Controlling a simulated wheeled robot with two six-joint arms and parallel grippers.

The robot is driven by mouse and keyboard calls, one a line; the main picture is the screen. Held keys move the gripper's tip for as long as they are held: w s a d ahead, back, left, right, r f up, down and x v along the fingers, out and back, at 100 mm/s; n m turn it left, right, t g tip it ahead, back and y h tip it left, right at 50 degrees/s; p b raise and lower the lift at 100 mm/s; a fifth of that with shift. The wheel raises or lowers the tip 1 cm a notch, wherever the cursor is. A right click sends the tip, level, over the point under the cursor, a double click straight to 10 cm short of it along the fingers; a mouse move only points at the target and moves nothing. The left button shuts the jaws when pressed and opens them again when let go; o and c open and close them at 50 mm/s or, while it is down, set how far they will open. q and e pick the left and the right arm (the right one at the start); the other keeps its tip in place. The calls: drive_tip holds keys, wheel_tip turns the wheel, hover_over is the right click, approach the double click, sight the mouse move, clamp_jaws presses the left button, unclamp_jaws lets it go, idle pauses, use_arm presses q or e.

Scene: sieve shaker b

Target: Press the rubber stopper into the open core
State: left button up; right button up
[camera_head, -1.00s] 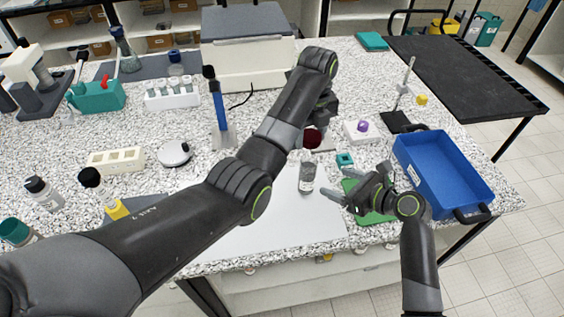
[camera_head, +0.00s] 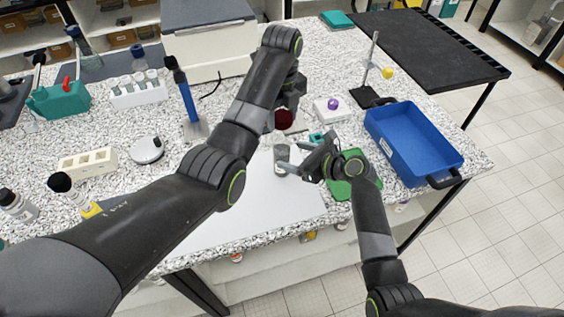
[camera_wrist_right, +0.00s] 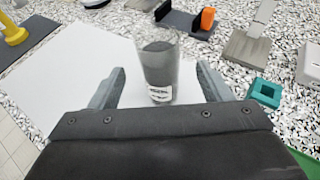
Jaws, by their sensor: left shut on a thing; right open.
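A grey, see-through cylinder with a printed label, which I take to be the open core (camera_head: 281,157), stands upright on the white sheet. It shows large in the right wrist view (camera_wrist_right: 157,72), between the fingers. My right gripper (camera_head: 284,162) is open, its fingers on both sides of the cylinder with gaps; it also shows in the right wrist view (camera_wrist_right: 160,80). My left gripper (camera_head: 288,106) is above and just behind the cylinder, shut on a dark red piece, which looks like the rubber stopper (camera_head: 284,120).
A blue tray (camera_head: 375,122) stands at the right, near a green mat (camera_head: 341,189). A small teal block (camera_wrist_right: 264,92) lies right of the cylinder. A white block with a purple knob (camera_head: 333,104) stands behind. The front of the white sheet (camera_head: 250,215) is clear.

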drive_tip(key=shift+x, duration=2.75)
use_arm(q)
drive_tip(key=shift+a, duration=0.1)
drive_tip(key=shift+f, duration=0.1)
use_arm(e)
drive_tip(key=c, duration=1.5)
use_arm(q)
hover_over(281, 149)
drive_tip(key=shift+s+f, duration=0.1)
drive_tip(key=shift+f, duration=2.35)
use_arm(e)
drive_tip(key=shift+o, duration=0.2)
use_arm(q)
drive_tip(key=shift+f, duration=0.9)
drive_tip(key=shift+f, duration=0.6)
drive_tip(key=o, duration=1)
